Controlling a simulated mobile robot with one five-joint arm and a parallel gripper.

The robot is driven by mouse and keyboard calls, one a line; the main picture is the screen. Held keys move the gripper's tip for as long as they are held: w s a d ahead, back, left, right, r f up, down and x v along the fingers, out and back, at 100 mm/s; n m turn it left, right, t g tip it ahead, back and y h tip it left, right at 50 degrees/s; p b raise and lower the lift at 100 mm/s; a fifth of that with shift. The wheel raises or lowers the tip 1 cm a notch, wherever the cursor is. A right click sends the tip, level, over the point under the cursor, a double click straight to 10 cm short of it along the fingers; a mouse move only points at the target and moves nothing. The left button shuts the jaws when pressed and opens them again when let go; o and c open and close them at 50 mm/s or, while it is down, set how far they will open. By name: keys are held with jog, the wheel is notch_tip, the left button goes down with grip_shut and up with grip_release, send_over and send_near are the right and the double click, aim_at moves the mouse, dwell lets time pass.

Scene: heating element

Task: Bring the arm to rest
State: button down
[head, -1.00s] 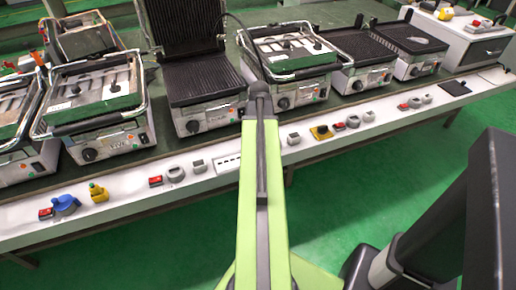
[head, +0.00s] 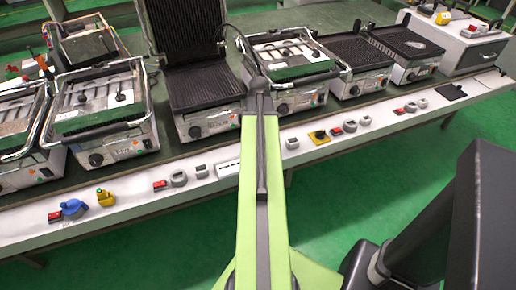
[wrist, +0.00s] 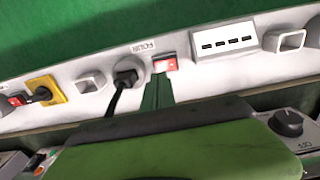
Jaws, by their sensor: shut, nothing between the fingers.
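My light green arm (head: 261,200) reaches forward from the bottom of the head view over the bench's front edge. Its far end hides my gripper there. In the wrist view my gripper (wrist: 157,88) shows as a narrow dark green finger pair, shut and empty, in front of a wide green body. The fingertips appear beside a red switch (wrist: 167,65) on the pale strip. Whether they touch it I cannot tell. A black plug with a cable (wrist: 125,75) sits just left of the fingers.
A row of contact grills, including an open one (head: 205,85) and a closed one (head: 105,105), stands on the bench. The pale front strip (head: 200,190) carries switches, sockets, a blue plug (head: 73,208) and a yellow one (head: 105,197). Green floor (head: 390,160) is clear in front.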

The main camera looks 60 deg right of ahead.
jog(key=shift+r+p, duration=0.35)
jog(key=shift+r, duration=0.35)
jog(key=w+a+n, duration=0.2)
jog(key=w+a, duration=0.4)
jog(key=a, duration=0.2)
jog(key=w+a+n, duration=0.2)
jog(key=w+a, duration=0.5)
jog(key=a, duration=0.1)
jog(key=w+a+n, duration=0.2)
jog(key=w+a, duration=0.5)
jog(key=a, duration=0.1)
jog(key=shift+a, duration=0.3)
jog(key=w+a+n, duration=0.1)
jog(key=a+n, duration=0.1)
jog(key=a, duration=2.3)
notch_tip(320, 180, up, 14)
jog(key=p, duration=1.4)
jog(key=shift+w+d+m, duration=0.35)
jog(key=shift+w+m, duration=0.05)
